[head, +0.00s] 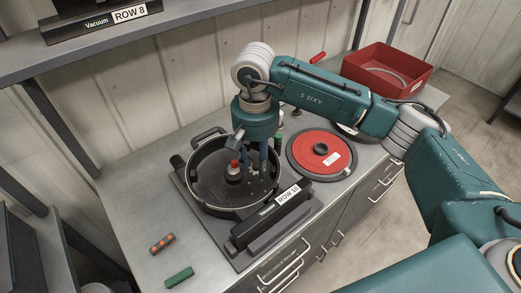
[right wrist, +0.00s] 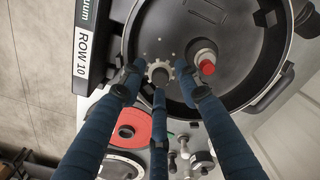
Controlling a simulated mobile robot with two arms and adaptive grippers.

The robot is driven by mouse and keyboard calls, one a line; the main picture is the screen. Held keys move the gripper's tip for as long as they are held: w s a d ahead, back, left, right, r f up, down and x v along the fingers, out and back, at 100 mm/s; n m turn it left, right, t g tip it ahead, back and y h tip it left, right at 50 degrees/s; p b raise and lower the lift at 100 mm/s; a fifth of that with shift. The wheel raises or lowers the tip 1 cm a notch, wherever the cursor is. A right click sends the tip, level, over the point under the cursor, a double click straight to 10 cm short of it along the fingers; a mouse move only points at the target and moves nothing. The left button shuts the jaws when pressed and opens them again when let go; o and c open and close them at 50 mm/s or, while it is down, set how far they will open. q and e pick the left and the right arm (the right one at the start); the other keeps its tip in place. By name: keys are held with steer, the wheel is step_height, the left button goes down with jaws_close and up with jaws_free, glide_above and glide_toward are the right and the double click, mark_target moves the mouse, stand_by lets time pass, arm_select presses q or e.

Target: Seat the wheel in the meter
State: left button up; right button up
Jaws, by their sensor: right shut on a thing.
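The meter (head: 213,204) is a round, black, open housing on the counter, labelled ROW 10. A red-topped post (head: 234,166) stands inside; it also shows in the right wrist view (right wrist: 207,66). My right gripper (head: 263,180) reaches down into the housing, to the right of that post. In the right wrist view its three fingers close around the dark hub of a small, pale toothed wheel (right wrist: 160,71) in front of the housing floor. Whether the wheel touches the floor cannot be told. My left gripper is not in view.
A red disc (head: 311,145) with a dark rim lies right of the meter. A red bin (head: 389,66) stands at the back right. An orange-dotted dark block (head: 162,243) and a green block (head: 179,277) lie at front left. A shelf (head: 200,40) overhangs the back left.

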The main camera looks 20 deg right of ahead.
mark_target(257, 188)
steer(key=shift+s+f, duration=0.1)
steer(key=shift+f, duration=0.65)
steer(key=shift+f+b, duration=0.45)
steer(key=shift+f, duration=0.3)
step_height(257, 188, down, 2)
steer(key=shift+f+b, duration=0.1)
steer(key=shift+b, duration=0.6)
steer(key=shift+f+b, duration=0.45)
steer(key=shift+b, duration=0.1)
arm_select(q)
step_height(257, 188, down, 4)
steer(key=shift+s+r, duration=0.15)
arm_select(e)
steer(key=shift+f, duration=0.1)
arm_select(q)
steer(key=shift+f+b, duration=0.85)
steer(key=shift+b, duration=0.15)
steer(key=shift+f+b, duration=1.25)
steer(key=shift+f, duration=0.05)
arm_select(e)
steer(key=shift+f, duration=0.75)
arm_select(q)
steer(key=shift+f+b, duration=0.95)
steer(key=shift+b, duration=0.05)
arm_select(e)
steer(key=shift+f, duration=0.3)
